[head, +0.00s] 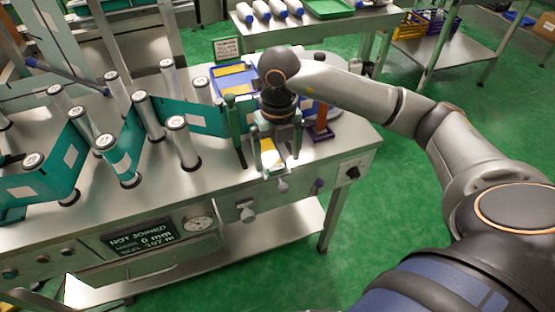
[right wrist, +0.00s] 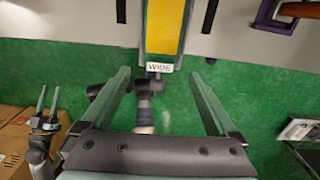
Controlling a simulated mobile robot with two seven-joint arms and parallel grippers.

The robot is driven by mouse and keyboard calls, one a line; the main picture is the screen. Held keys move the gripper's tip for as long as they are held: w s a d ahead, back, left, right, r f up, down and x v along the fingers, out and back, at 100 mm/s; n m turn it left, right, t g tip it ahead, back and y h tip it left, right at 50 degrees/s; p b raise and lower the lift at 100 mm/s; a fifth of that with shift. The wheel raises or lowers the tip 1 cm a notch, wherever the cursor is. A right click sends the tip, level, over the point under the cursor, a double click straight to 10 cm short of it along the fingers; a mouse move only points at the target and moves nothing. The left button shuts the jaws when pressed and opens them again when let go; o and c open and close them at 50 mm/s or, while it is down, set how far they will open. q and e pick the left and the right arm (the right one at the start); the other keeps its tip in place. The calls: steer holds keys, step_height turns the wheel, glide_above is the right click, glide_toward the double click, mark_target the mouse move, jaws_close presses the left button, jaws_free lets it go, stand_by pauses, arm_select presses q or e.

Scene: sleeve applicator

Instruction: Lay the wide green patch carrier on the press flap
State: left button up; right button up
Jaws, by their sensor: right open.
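A carrier with a yellow face, a green edge and a WIDE label (right wrist: 163,28) shows at the top of the right wrist view. In the head view a pale yellow piece, likely the same carrier (head: 267,158), lies at the bench's front edge below my right gripper (head: 277,150). The right gripper's fingers are open and apart, with the label between and just beyond their tips in the wrist view. I cannot clearly tell the press flap from the carrier. A small gripper, likely my left (right wrist: 46,105), shows at the left with fingers apart.
Several rollers (head: 182,145) with a teal web (head: 195,116) stand left on the bench. A blue tray (head: 232,82) with yellow pieces lies behind the gripper. A purple-based stand (head: 320,125) is close on the right. The bench display (head: 143,237) reads NOT JOINED.

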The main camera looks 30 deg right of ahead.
arm_select(q)
steer(key=shift+s+a+f+p, duration=0.1)
steer(key=shift+s+a+p, duration=0.3)
steer(key=shift+s, duration=0.05)
arm_select(e)
step_height(320, 180, up, 10)
